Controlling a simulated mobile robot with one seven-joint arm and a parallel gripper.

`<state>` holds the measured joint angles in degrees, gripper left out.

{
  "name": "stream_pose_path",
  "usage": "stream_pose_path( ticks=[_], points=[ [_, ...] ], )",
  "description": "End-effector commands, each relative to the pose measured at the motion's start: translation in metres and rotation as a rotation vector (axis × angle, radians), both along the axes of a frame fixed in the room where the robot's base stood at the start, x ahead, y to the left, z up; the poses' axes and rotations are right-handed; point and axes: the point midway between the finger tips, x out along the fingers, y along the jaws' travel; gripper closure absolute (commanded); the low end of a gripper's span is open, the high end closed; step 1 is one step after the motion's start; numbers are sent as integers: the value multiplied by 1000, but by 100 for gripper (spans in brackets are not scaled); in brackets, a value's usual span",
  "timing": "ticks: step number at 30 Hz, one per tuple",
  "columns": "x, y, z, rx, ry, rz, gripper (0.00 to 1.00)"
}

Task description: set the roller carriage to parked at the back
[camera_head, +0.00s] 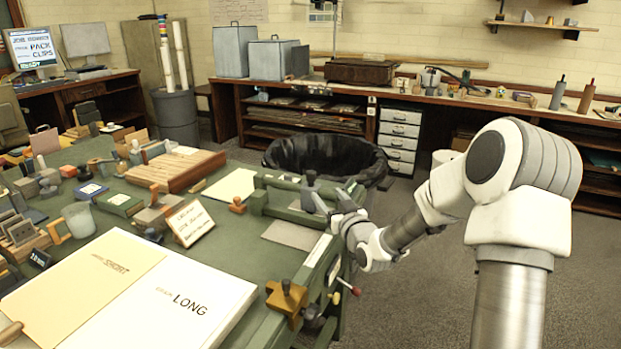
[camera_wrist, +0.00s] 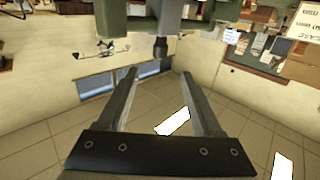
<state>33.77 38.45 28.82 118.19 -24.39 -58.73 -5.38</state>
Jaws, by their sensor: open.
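The roller carriage (camera_head: 285,203) is a green crossbar spanning the far part of the press bed on the right side of the table. A grey upright handle (camera_head: 309,188) stands on it. My gripper (camera_head: 331,199) is open just right of this handle, its fingers pointing left towards it. The wrist view is upside down. There, my gripper (camera_wrist: 159,73) shows two spread fingers with nothing between them. A dark post (camera_wrist: 160,47), probably the handle, hangs from green parts beyond the fingertips. Contact cannot be told.
A grey plate (camera_head: 292,235) lies on the bed in front of the carriage. A yellow clamp-like block (camera_head: 287,297) and a red-knobbed lever (camera_head: 354,290) are at the near right edge. A small sign (camera_head: 190,223) stands left. A black-lined bin (camera_head: 325,155) is behind.

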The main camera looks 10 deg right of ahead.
Motion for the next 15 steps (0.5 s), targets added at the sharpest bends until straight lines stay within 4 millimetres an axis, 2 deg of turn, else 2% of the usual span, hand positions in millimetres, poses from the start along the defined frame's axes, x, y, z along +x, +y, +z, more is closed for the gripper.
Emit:
stream_pose_path(
  ticks=[3, 15],
  points=[
    [22, 5, -1, 0, -1, 1, 33],
    [87, 18, -1, 1, 0, 0, 33]
  ],
)
